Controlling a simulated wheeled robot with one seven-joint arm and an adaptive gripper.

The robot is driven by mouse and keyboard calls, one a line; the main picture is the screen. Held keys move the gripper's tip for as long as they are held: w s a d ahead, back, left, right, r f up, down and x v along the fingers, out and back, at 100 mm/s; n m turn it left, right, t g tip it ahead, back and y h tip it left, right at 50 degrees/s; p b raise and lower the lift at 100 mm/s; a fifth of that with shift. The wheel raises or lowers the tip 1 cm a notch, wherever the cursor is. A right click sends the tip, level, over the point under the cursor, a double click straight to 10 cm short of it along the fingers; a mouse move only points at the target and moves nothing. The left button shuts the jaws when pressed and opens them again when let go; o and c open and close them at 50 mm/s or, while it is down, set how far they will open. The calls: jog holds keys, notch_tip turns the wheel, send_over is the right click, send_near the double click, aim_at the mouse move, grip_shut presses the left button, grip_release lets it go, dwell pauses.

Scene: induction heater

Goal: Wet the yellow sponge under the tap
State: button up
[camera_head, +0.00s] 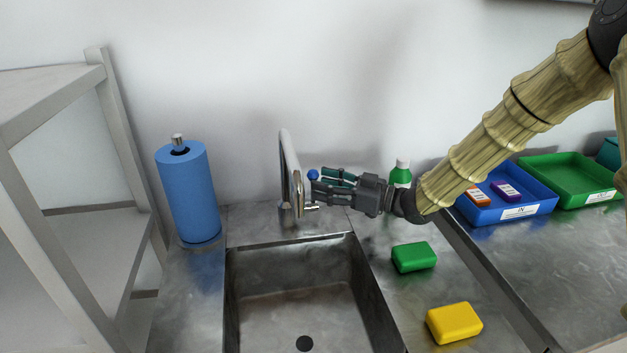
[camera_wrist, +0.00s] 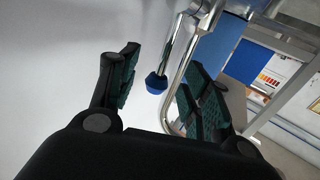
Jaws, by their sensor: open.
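The yellow sponge (camera_head: 454,323) lies on the metal counter to the right of the sink, at the front. The tap (camera_head: 291,175) stands behind the sink (camera_head: 238,300), and its blue-tipped handle (camera_head: 313,175) points right. My gripper (camera_head: 322,183) is open beside the tap, with its fingers around the handle's level. In the wrist view the blue handle tip (camera_wrist: 156,83) shows between the two open fingers (camera_wrist: 160,88), apart from both. The tap's curved spout (camera_wrist: 183,85) runs behind the right finger. I cannot see any water running.
A green sponge (camera_head: 414,257) lies behind the yellow one. A green bottle (camera_head: 400,174) stands behind my gripper. A blue paper roll (camera_head: 188,193) stands left of the sink. Blue (camera_head: 535,205) and green (camera_head: 570,180) trays sit at the right. A shelf (camera_head: 60,100) stands far left.

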jog(key=shift+x, duration=1.8)
grip_shut()
